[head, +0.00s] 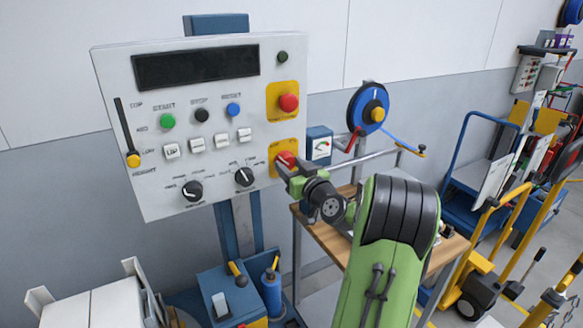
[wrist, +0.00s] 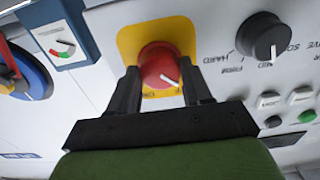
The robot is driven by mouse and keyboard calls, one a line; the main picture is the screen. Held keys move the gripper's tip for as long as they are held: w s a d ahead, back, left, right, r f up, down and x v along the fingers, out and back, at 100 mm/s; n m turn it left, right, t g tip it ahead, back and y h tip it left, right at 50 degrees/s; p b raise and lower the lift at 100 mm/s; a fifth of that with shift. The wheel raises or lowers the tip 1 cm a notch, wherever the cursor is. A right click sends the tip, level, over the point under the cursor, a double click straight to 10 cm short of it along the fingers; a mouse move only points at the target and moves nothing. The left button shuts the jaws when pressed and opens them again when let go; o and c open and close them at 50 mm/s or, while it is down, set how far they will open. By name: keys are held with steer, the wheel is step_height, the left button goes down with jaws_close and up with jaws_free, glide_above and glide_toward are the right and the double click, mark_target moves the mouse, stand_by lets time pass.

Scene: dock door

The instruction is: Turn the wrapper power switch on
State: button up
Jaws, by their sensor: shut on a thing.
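The power switch is a red rotary knob (head: 284,159) on a yellow plate at the lower right of the white control panel (head: 165,92). In the wrist view, the red knob (wrist: 160,66) sits between my two black fingers. A white pointer mark on its face points to the lower right there. My gripper (wrist: 161,82) is shut on the knob, one finger on each side. In the head view my green gripper (head: 290,166) reaches the knob from the right and covers part of it and its plate. The plate's lettering is too small or hidden to read.
A red mushroom button (head: 288,102) on a yellow plate is above the switch. Two black dials (head: 244,176) are to its left, with several buttons above. A gauge box (head: 319,145) and blue reel (head: 368,109) stand close on the right, above a wooden bench (head: 318,232).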

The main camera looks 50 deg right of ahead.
steer(key=m+b, duration=0.1)
steer(key=m, duration=0.7)
steer(key=shift+m, duration=0.3)
steer(key=m+p, duration=0.1)
steer(key=m, duration=0.3)
steer(key=m+p, duration=0.2)
steer(key=m, duration=0.3)
steer(key=shift+f+m, duration=0.1)
steer(key=shift+m, duration=0.2)
stand_by(0.4)
steer(key=o, duration=1.1)
steer(key=shift+c, duration=0.2)
